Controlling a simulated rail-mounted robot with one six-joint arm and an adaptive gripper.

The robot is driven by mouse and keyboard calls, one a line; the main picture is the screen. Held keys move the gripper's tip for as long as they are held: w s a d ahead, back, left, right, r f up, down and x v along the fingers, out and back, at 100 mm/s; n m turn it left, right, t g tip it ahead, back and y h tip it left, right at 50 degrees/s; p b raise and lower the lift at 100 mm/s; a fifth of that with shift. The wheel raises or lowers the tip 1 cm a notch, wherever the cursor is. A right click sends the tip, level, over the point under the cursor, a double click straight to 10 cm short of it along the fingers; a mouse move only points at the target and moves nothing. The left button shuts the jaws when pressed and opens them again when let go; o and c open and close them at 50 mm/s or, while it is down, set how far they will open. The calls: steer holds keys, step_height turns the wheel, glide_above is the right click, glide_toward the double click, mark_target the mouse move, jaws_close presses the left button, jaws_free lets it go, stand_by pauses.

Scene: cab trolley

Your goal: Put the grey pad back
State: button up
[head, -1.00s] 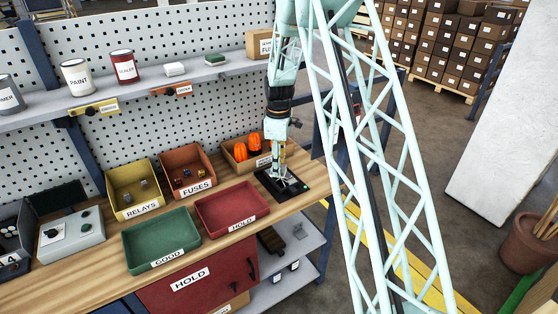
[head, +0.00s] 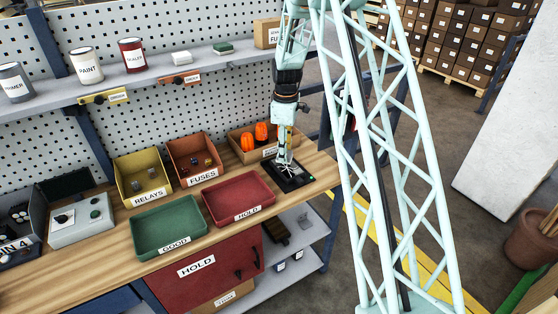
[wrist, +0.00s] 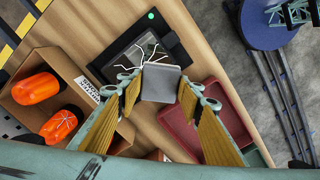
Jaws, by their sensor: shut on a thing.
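The grey pad (wrist: 160,83) is a small square block between the fingers of my gripper (wrist: 159,92) in the wrist view. My gripper is shut on it. In the head view my gripper (head: 284,163) is over the black flat device (head: 298,180) at the right end of the bench, and the pad is too small to make out there. The device also shows in the wrist view (wrist: 172,40), with a green light and thin white lines on its dark face. The pad covers part of it. I cannot tell whether the pad touches it.
The red HOLD tray (head: 240,216) lies left of the device, with the green GOOD tray (head: 170,250) further left. A box with orange things (head: 240,155) stands behind. The shelf (head: 150,82) holds cans, a white block (head: 182,58) and a green block (head: 222,47).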

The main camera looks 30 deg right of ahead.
steer(key=shift+s+a+f+m+b, duration=0.2)
steer(key=shift+a+m+b, duration=0.1)
steer(key=shift+a+b, duration=0.2)
steer(key=shift+s+a+f+m+b, duration=0.15)
steer(key=shift+a+m+b, duration=0.15)
steer(key=shift+a+b, duration=0.2)
steer(key=s+a+f+m+b, duration=0.3)
steer(key=s+a+m+b, duration=0.3)
steer(key=a+b, duration=0.5)
steer(key=shift+s+a+m, duration=0.3)
steer(key=shift+a+m, duration=0.3)
steer(key=shift+m, duration=0.8)
steer(key=shift+a, duration=0.1)
